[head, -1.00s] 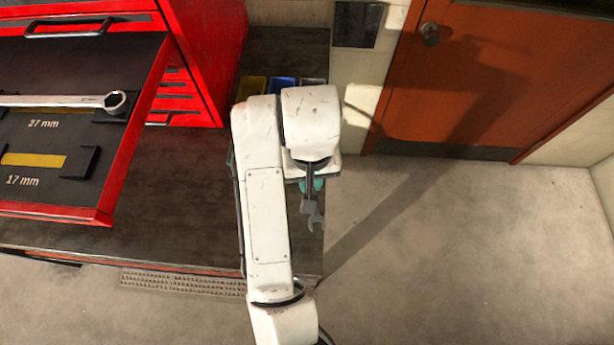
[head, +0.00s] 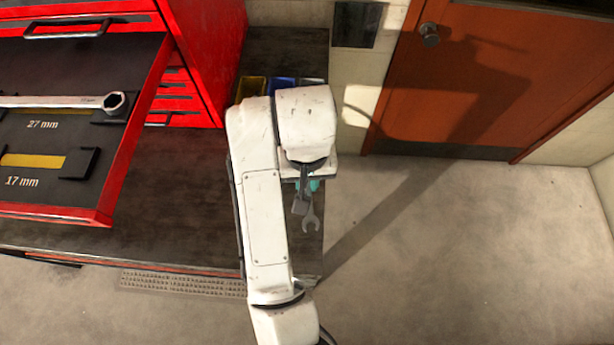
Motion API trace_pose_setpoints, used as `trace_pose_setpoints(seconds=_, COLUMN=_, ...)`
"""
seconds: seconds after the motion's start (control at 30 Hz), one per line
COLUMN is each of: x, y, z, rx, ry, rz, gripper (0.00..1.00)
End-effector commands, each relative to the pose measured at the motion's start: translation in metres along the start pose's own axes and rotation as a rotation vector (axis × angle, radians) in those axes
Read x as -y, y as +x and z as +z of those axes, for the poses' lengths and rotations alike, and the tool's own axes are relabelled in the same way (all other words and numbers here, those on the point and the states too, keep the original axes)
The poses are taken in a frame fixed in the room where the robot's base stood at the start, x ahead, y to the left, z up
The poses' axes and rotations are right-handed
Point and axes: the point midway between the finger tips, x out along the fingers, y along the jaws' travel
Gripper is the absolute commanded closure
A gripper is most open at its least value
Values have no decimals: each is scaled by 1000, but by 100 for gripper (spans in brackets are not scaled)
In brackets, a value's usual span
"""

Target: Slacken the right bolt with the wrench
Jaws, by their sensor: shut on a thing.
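My gripper (head: 303,192) is over the right end of the dark workbench (head: 180,190), mostly hidden behind my white arm. It is shut on a grey wrench (head: 312,222), whose open-ended jaw points down in the picture. A small teal part (head: 314,184) shows beside the gripper; I cannot tell what it belongs to. No motor or bolt can be made out, and my arm covers part of the bench. I cannot tell whether the wrench touches anything.
A red drawer (head: 105,205) stands open at the left. A larger wrench (head: 60,101) lies in its 27 mm place; the 17 mm place (head: 35,161) is empty. Yellow (head: 252,87) and blue (head: 283,85) bins stand behind my arm. Open floor lies right, before an orange door (head: 470,80).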

Motion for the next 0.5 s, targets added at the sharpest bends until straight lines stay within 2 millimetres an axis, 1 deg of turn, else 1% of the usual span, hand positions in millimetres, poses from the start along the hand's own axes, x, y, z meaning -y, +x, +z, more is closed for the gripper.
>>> trace_pose_setpoints(seconds=0.27, x=0, y=-1, z=0, rx=-1, ry=0, rz=-1, gripper=100)
trace_pose_setpoints(seconds=0.5, x=0, y=-6, z=0, rx=-2, ry=1, rz=-2, gripper=100)
